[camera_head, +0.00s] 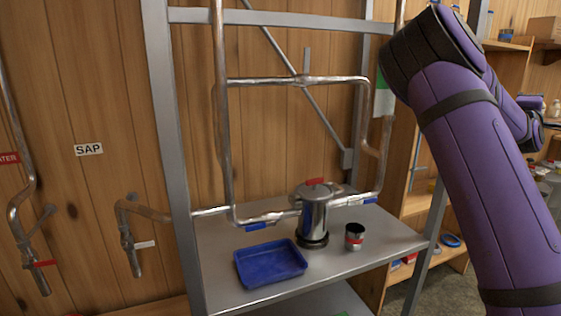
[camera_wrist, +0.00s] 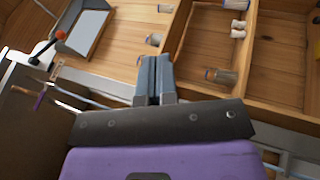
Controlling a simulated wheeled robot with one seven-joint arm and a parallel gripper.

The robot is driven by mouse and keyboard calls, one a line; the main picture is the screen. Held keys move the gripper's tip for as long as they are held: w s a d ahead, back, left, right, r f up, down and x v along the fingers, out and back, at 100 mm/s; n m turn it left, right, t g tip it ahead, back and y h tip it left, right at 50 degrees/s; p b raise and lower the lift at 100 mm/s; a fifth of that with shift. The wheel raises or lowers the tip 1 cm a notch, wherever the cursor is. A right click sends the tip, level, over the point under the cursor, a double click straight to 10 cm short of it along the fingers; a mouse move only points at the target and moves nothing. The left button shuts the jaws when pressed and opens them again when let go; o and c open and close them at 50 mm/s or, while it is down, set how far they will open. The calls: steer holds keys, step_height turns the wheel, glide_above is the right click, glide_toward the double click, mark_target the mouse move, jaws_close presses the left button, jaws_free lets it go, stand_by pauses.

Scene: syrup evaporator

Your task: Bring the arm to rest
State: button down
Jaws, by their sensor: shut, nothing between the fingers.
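My purple arm (camera_head: 480,170) rises along the right side of the head view, bent at the top. Its far end is hidden behind it or out of that view. In the wrist view my gripper (camera_wrist: 153,62) shows with its two grey fingers together and nothing between them. It points toward wooden shelving (camera_wrist: 268,65) and touches nothing that I can see.
A metal rack holds a shelf (camera_head: 215,255) with a blue tray (camera_head: 270,263), a steel canister (camera_head: 313,215) and a small cup (camera_head: 354,237). Pipes run above it. Wooden shelves (camera_head: 505,75) with small items stand behind my arm. Jars (camera_wrist: 221,75) show in the wrist view.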

steer(key=s+a+f+m+g+y, duration=0.1)
steer(key=s+f+m+g+y, duration=0.35)
steer(key=f, duration=0.45)
steer(key=s+a+f+m+y, duration=0.1)
steer(key=a+f+m+y, duration=0.15)
steer(key=a, duration=0.25)
steer(key=s+a+f+m+y, duration=0.1)
steer(key=a+m+y, duration=0.15)
steer(key=a, duration=0.25)
steer(key=s+a+r+g+y, duration=0.1)
steer(key=s+a+y, duration=0.35)
steer(key=a, duration=0.45)
steer(key=s+a+r+y, duration=0.1)
steer(key=s+a+y, duration=0.2)
steer(key=s+a, duration=0.45)
steer(key=s+a+g, duration=0.3)
steer(key=s+a, duration=1)
steer(key=s, duration=0.3)
steer(key=shift+s, duration=0.15)
steer(key=shift+n, duration=0.25)
